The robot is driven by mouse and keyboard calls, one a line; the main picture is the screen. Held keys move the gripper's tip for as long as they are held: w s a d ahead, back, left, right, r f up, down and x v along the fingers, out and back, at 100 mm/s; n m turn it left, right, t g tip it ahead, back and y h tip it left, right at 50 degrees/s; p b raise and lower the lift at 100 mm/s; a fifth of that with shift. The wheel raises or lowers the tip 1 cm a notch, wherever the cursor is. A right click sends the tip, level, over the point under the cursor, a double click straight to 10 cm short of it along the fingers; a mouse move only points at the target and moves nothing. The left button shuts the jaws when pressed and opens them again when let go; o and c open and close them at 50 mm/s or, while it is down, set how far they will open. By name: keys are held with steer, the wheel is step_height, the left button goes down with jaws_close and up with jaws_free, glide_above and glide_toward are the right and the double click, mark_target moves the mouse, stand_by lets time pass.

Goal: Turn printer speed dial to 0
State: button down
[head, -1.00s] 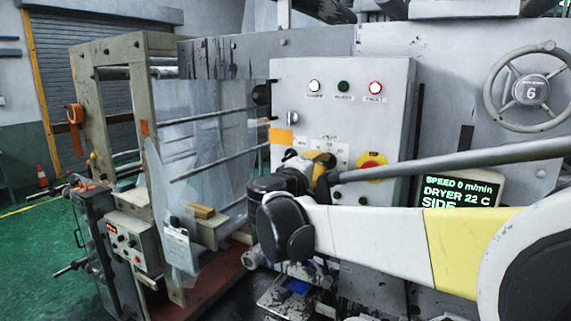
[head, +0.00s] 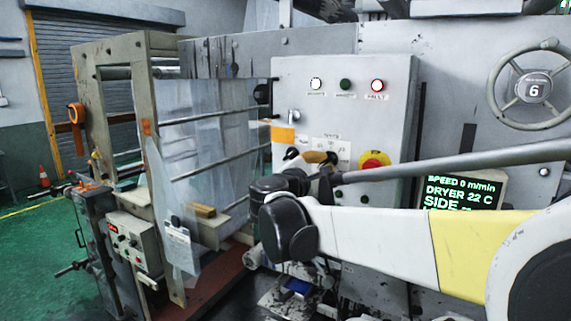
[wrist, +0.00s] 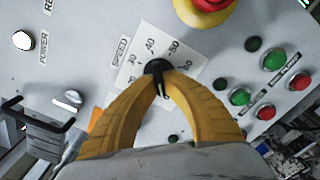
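The speed dial (wrist: 154,67) is a black knob on a white scale plate marked "SPEED" in the wrist view, with numbers including 30, 40 and 50 around it. My gripper (wrist: 162,80) has its two yellow fingers closed in on either side of the knob's narrow grip, which shows dark between the tips. The fingers hide the lower part of the scale, so I cannot read the setting. In the head view my gripper (head: 315,157) is at the grey control cabinet (head: 300,95), and the dial is not clearly visible.
A red emergency button on a yellow base (wrist: 205,8) sits close to the dial. Green buttons (wrist: 240,96) and red buttons (wrist: 266,112) are on the right in the wrist view. A black handle (wrist: 38,118) juts out at the left.

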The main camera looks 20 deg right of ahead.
steer(key=shift+n, duration=0.7)
steer(key=c, duration=1.5)
jaws_free()
steer(key=v, duration=1.2)
steer(key=shift+s+d, duration=0.1)
